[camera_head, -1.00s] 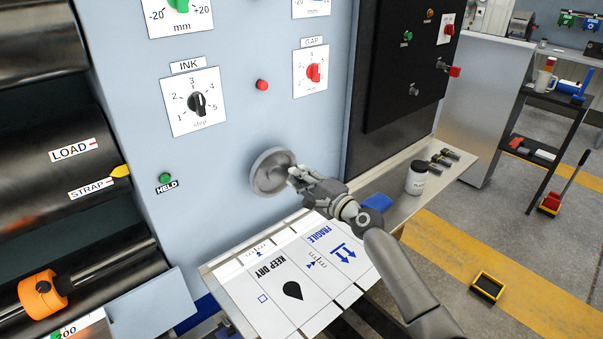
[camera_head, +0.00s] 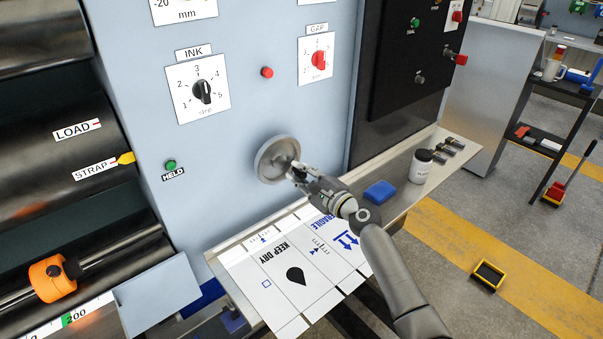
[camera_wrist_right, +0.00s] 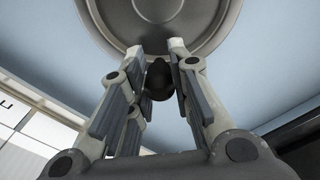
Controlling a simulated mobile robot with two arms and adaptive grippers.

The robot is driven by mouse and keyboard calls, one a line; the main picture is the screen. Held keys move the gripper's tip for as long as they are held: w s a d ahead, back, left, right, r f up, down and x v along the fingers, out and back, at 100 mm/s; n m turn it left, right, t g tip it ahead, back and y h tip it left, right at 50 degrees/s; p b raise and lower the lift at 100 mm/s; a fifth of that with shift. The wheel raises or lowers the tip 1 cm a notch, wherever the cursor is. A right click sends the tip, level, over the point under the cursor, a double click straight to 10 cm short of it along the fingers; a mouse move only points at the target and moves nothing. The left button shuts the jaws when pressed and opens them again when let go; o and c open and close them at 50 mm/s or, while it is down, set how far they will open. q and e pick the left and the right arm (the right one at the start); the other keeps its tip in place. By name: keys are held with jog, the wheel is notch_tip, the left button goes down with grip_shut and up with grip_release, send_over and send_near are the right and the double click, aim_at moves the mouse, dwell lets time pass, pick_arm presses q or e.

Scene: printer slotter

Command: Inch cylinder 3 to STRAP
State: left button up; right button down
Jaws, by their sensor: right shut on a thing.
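A grey handwheel (camera_head: 275,160) sits on the light blue machine panel. My right gripper (camera_head: 297,172) is at its lower right rim; in the right wrist view my gripper (camera_wrist_right: 158,70) is shut on the dark knob (camera_wrist_right: 159,80) below the wheel's disc (camera_wrist_right: 165,20). A dark cylinder (camera_head: 50,175) at the left carries the labels LOAD (camera_head: 77,131) and STRAP (camera_head: 95,171). A yellow pointer (camera_head: 126,158) on the panel edge sits beside the STRAP line. A green HELD lamp (camera_head: 170,165) is on the panel. My left gripper is not in view.
A printed sheet (camera_head: 285,285) lies on the tray under the wheel. A blue block (camera_head: 380,192) and a white jar (camera_head: 421,166) stand on the ledge to the right. The INK dial (camera_head: 203,91) and a red button (camera_head: 267,72) are above the wheel.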

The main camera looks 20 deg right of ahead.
jog(key=shift+f, duration=0.25)
jog(key=c, duration=1.5)
grip_release()
jog(key=shift+o, duration=1)
jog(key=shift+r, duration=0.1)
jog(key=shift+s, duration=0.1)
jog(key=v, duration=1.1)
jog(key=shift+s+d, duration=0.15)
jog(key=shift+s, duration=0.25)
